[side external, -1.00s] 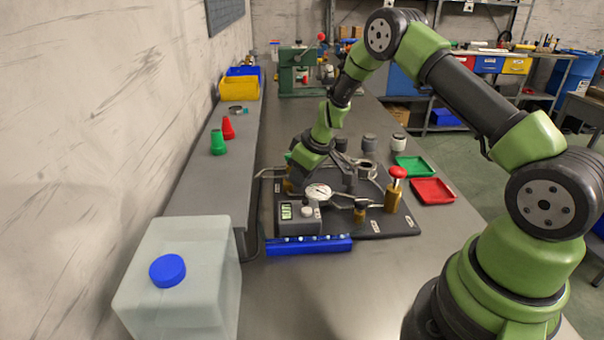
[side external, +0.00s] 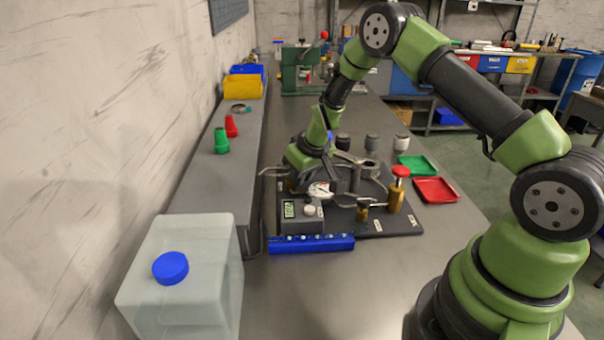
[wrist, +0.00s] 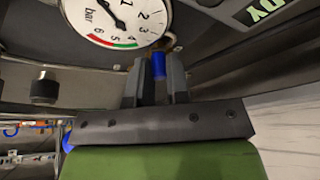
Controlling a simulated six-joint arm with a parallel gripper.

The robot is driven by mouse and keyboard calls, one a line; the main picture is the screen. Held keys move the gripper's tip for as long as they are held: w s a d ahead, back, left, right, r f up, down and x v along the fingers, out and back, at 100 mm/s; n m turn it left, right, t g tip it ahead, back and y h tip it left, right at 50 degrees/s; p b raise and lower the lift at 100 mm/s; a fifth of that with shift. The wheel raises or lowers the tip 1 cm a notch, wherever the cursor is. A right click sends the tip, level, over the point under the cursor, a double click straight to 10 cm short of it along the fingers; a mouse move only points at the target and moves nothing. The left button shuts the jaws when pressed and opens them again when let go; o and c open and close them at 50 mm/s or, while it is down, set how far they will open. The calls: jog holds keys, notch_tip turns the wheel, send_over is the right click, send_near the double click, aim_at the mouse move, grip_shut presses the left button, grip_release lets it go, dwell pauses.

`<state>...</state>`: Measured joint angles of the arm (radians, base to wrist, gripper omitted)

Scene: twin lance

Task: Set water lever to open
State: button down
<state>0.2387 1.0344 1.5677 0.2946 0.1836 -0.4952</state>
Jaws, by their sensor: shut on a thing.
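The water lever shows in the wrist view as a small blue handle (wrist: 158,66) between my fingers. My gripper (wrist: 160,72) is shut on it. The lever sits just below the round pressure gauge (wrist: 112,15), marked in bar. In the side external view my gripper (side external: 335,183) is low over the dark fixture plate, beside the gauge (side external: 320,190). The lever is hidden there behind the gripper and gauge, and I cannot tell its angle.
A grey box with a green display (side external: 289,209) stands in front of the gauge. A brass post with a red knob (side external: 399,185) is to the right. Red (side external: 436,190) and green (side external: 417,166) trays lie beyond. A blue strip (side external: 310,244) edges the near side.

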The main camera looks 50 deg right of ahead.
jog(key=c, duration=1.1)
grip_release()
jog(key=v, duration=1)
